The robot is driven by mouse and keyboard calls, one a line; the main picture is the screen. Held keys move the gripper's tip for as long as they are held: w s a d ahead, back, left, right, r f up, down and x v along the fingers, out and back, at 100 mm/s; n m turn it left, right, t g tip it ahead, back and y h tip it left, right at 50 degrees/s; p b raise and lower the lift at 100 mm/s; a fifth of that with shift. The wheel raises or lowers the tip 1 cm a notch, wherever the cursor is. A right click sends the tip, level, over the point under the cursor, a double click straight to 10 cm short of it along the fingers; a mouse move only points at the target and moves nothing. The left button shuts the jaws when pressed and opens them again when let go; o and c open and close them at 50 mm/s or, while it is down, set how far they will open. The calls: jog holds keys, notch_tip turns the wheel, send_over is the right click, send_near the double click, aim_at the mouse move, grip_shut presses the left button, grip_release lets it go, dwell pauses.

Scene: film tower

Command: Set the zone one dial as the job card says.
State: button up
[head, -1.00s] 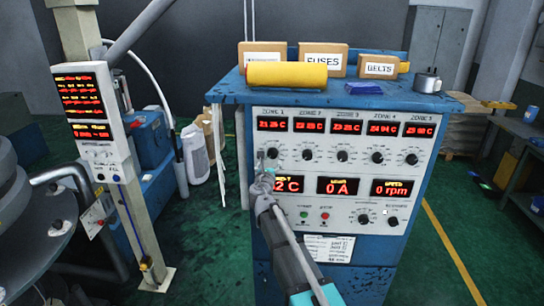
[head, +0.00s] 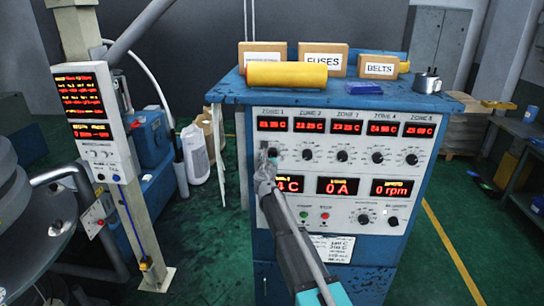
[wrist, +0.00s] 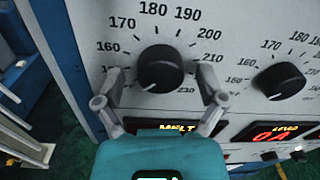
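The zone one dial (wrist: 160,68) is a black round knob on the light panel, marked from about 160 to 230. Its white pointer mark sits at the lower left, near the low end of the scale. My gripper (wrist: 162,76) is open, one finger on each side of the dial, with gaps visible. In the head view my gripper (head: 268,158) is at the zone one column, mostly covering the dial. The zone one display (head: 272,124) glows red above it. A white paper card (head: 332,247) is on the cabinet's lower front; its text is too small to read.
The zone two dial (wrist: 280,81) sits close on the right. Boxes labelled fuses (head: 323,58) and belts (head: 379,66) and a yellow roll (head: 286,75) stand on the cabinet top.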

jog(key=c, duration=1)
jog(key=shift+m, duration=0.3)
jog(key=m, duration=1.1)
jog(key=shift+p, duration=0.3)
jog(key=o, duration=1.1)
jog(key=shift+o, duration=0.2)
